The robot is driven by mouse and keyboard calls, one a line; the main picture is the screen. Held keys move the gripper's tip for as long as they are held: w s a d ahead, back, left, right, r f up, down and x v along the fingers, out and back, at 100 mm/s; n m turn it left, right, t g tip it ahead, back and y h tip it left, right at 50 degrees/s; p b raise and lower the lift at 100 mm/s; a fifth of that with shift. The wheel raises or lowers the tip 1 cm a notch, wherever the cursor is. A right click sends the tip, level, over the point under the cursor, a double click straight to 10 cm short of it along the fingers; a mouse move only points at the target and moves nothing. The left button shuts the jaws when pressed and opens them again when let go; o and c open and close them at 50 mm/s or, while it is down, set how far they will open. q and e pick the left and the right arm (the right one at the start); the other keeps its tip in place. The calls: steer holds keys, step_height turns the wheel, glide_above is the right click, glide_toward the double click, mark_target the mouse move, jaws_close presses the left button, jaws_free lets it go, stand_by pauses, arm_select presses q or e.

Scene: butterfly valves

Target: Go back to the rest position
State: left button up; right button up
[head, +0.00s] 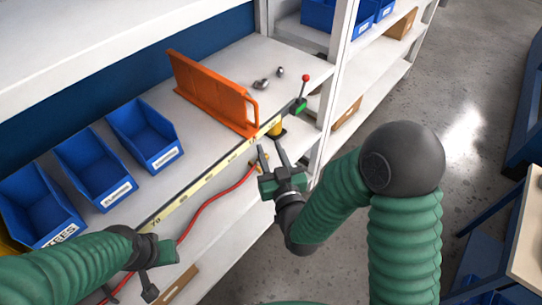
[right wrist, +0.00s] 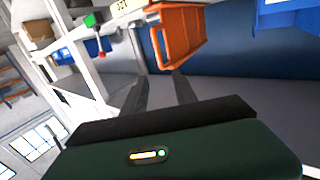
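My right gripper (head: 271,149) is at the front edge of the shelf, with its two fingers apart. In the right wrist view its fingers (right wrist: 160,82) are also apart, with nothing visible between them. A green valve with a red-knobbed lever (head: 300,103) stands on the shelf edge beyond this gripper. It also shows at the upper left of the right wrist view (right wrist: 93,24). A yellow fitting (head: 276,129) is just beyond the right fingertips, apparently apart from them. My left gripper (head: 146,273) is low at the left, by the shelf front; its finger opening is unclear.
Blue bins (head: 146,135) line the shelf at the left. An orange rack (head: 212,92) stands behind the measuring strip (head: 205,180). A red hose (head: 215,199) runs along the shelf front. Small metal fittings (head: 262,84) lie at the back. Open floor (head: 470,90) is at the right.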

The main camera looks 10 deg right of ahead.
steer(key=shift+s, duration=0.2)
steer(key=shift+d, duration=0.1)
steer(key=s+d+f+g+b, duration=0.2)
steer(key=f+g, duration=0.2)
steer(key=f, duration=0.2)
steer(key=s+d+f+g+b, duration=0.1)
steer(key=s+d+f+g, duration=0.1)
steer(key=s+f+g, duration=0.3)
steer(key=s+d+f+g, duration=0.2)
steer(key=s+g, duration=0.1)
steer(key=s, duration=0.2)
steer(key=s+d+f+g+h+b, duration=0.1)
steer(key=s+d+f+g, duration=0.2)
steer(key=s, duration=0.3)
steer(key=shift+s+m, duration=0.15)
steer(key=shift+m, duration=0.25)
stand_by(0.4)
